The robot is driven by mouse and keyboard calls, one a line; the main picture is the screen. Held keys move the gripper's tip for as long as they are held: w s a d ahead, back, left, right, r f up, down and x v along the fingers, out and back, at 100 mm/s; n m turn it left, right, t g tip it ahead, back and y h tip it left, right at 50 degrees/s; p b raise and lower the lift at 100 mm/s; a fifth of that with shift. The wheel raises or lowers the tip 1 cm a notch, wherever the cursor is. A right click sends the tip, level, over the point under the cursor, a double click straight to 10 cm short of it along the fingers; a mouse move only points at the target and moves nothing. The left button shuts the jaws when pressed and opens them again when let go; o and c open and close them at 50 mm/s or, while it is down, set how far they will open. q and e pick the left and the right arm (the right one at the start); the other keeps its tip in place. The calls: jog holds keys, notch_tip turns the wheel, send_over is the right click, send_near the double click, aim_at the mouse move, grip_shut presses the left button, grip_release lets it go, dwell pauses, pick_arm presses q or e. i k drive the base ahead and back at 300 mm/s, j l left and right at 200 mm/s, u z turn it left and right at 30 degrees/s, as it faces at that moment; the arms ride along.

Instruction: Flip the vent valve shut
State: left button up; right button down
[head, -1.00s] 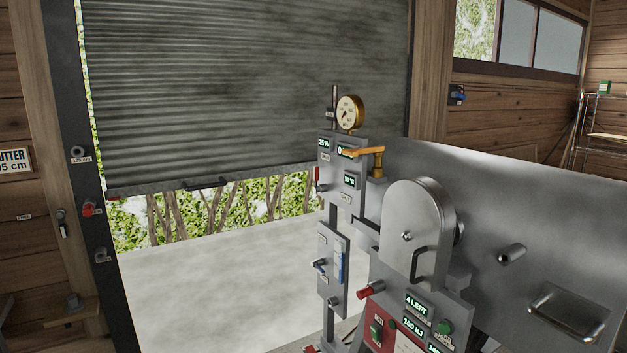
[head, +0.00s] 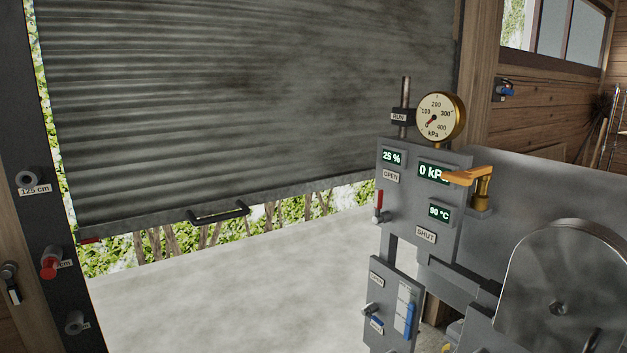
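A brass valve (head: 480,194) with an orange lever (head: 466,177) stands at the right edge of the grey control panel (head: 405,215) in the head view. Its lever lies about level and points left, partly covering the "0 kPa" display (head: 431,172). A plate reading OPEN (head: 391,177) is on the panel's upper left and one reading SHUT (head: 426,235) is lower down. A small red-tipped lever (head: 378,201) stands upright at the panel's left edge. No label naming the vent is legible. Neither gripper is in view.
A round pressure gauge (head: 438,117) sits above the panel. A lower panel (head: 388,302) carries a toggle and a blue slider. A metal round-topped cover (head: 565,285) stands at the lower right. A partly raised shutter (head: 230,95) hangs behind clear concrete floor (head: 240,290).

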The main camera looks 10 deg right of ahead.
aim_at(378, 218)
jog(key=i+j, duration=0.3)
jog(key=i+j+u, duration=0.1)
jog(key=i+j, duration=0.15)
jog(key=i, duration=0.25)
